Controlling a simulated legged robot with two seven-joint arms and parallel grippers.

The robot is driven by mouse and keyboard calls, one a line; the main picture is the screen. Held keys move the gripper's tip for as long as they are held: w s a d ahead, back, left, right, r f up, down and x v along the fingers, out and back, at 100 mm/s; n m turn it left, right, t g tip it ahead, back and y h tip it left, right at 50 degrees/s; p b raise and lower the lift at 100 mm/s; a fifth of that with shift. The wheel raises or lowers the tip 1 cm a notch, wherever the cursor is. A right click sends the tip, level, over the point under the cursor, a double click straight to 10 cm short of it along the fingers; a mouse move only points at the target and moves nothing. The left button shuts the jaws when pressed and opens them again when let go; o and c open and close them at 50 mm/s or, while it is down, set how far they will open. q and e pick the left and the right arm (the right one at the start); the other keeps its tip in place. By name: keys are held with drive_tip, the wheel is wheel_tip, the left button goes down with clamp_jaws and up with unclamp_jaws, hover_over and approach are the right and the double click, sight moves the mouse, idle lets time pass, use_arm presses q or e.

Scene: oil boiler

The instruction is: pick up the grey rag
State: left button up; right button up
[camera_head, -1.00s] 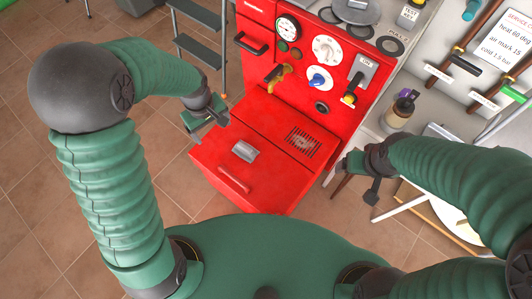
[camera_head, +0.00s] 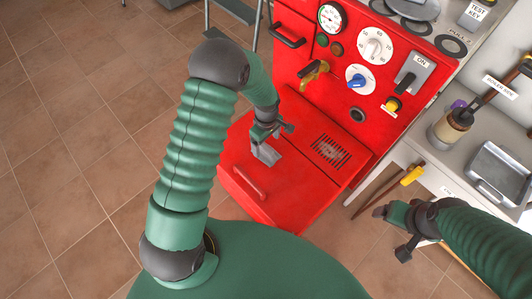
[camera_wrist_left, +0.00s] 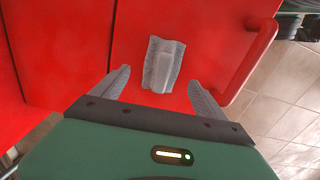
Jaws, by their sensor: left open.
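The grey rag (camera_head: 267,154) lies folded on the red top of the boiler's lower front part. It also shows in the left wrist view (camera_wrist_left: 163,64), lying flat on the red surface just beyond my fingertips. My left gripper (camera_head: 270,136) is over the rag in the head view and partly hides it. In the left wrist view my left gripper (camera_wrist_left: 158,88) is open, with one finger to each side of the rag's near end and nothing between them. My right gripper (camera_head: 392,230) is to the right of the boiler, with its fingers apart and nothing seen in them.
The red boiler (camera_head: 300,110) carries a gauge, knobs and a vent grille (camera_head: 330,152). A red handle (camera_head: 249,182) stands near the rag. A shelf at right holds a metal tray (camera_head: 497,172) and a brown jar (camera_head: 452,125). Tiled floor lies open at left.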

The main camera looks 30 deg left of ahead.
sight(266, 148)
use_arm(q)
drive_tip(key=f+b, duration=0.1)
drive_tip(key=f, duration=0.1)
drive_tip(key=f+b, duration=0.1)
drive_tip(key=f, duration=0.1)
drive_tip(key=shift+s+f, duration=0.2)
drive_tip(key=shift+f, duration=0.4)
drive_tip(key=shift+r, duration=0.15)
drive_tip(key=shift+c, duration=1.2)
drive_tip(key=c, duration=1.2)
